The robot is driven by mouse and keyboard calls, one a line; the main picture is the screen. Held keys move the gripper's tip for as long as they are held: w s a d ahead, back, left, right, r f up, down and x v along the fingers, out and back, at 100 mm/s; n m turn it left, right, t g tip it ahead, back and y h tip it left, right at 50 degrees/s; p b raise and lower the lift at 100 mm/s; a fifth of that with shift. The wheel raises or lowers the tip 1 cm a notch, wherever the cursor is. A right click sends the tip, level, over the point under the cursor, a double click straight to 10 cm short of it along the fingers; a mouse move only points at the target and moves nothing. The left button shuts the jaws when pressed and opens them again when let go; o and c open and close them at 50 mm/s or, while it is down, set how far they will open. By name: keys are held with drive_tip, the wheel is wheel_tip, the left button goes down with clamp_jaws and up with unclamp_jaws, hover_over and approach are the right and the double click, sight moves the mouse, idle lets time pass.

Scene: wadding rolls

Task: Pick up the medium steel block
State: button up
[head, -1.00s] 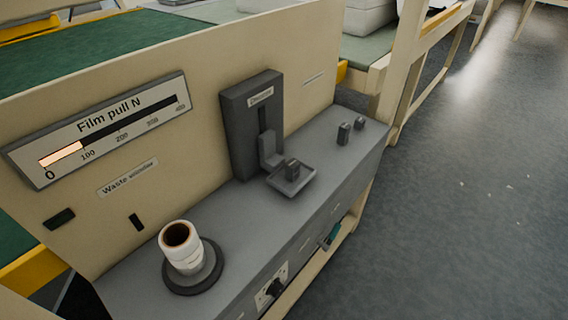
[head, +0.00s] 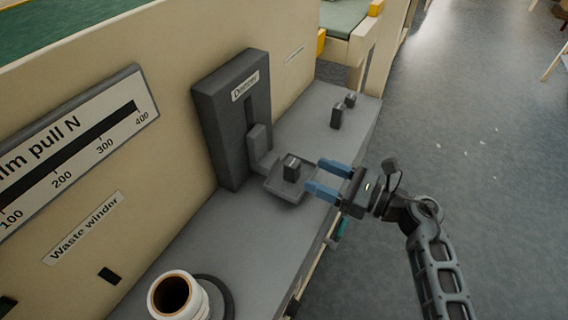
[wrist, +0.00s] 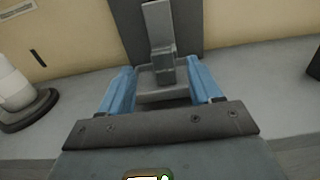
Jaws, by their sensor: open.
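Three dark steel blocks show in the head view. One block (head: 291,169) sits on the small square tray (head: 285,192) of the grey "Dancer" unit (head: 222,125). A tall block (head: 336,117) and a smaller block (head: 350,101) stand farther back on the grey bench. I cannot tell for certain which is the medium one. My gripper (head: 314,175) is open, its blue fingers pointing at the tray from the right, close to its edge. In the wrist view, the tray (wrist: 160,97) lies between and beyond the fingers; a grey block-like shape there overlaps the unit's upright bracket (wrist: 157,25).
A white roll (head: 176,298) on a round dark base stands at the near end of the bench, and shows at left in the wrist view (wrist: 14,90). The cream panel (head: 180,165) rises behind the bench. Open floor (head: 460,120) lies to the right.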

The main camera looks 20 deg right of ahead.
sight(299, 166)
drive_tip(key=shift+x, duration=3.9)
drive_tip(key=shift+w+d+f, duration=0.1)
drive_tip(key=shift+f, duration=0.05)
drive_tip(key=shift+c, duration=0.4)
clamp_jaws()
